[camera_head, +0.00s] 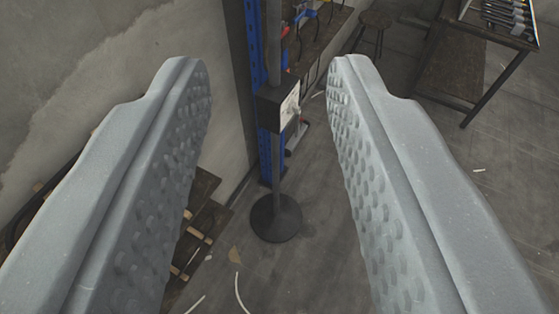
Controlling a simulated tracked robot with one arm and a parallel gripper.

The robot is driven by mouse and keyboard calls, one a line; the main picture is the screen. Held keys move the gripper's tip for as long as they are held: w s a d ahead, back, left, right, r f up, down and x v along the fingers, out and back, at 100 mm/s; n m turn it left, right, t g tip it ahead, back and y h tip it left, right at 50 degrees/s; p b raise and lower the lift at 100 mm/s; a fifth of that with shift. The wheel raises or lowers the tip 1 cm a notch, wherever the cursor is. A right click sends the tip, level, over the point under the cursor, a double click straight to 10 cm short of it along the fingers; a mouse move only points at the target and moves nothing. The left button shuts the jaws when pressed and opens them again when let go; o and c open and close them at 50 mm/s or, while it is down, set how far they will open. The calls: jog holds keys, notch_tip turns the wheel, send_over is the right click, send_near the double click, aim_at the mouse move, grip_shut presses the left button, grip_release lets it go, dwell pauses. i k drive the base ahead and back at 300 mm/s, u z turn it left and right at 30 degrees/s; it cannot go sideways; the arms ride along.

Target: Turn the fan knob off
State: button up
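My gripper (268,85) is open, its two grey fingers spread wide with nothing between them. Past the fingers, seen in the gap, stands a pole on a round dark base (275,218). A dark control box (273,108) sits on the pole and has a pale face (289,106) turned to the right. A small knob-like part seems to stick out from that face, but it is too small to tell its setting. The fan's upper part is out of view. My gripper is apart from the box.
A blue upright post (257,45) stands right behind the pole, against a concrete wall (100,50). A workbench (490,30) with tools and a round stool (375,20) are at the upper right. Wooden pallet-like boards (205,190) lie at the lower left. The floor right of the pole is mostly clear.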

aim_at(292, 107)
jog(key=u, duration=0.05)
jog(key=k, duration=0.65)
jog(key=z, duration=0.5)
jog(key=i, duration=0.95)
jog(key=z, duration=0.5)
jog(key=i, duration=0.6)
jog(key=u, duration=0.1)
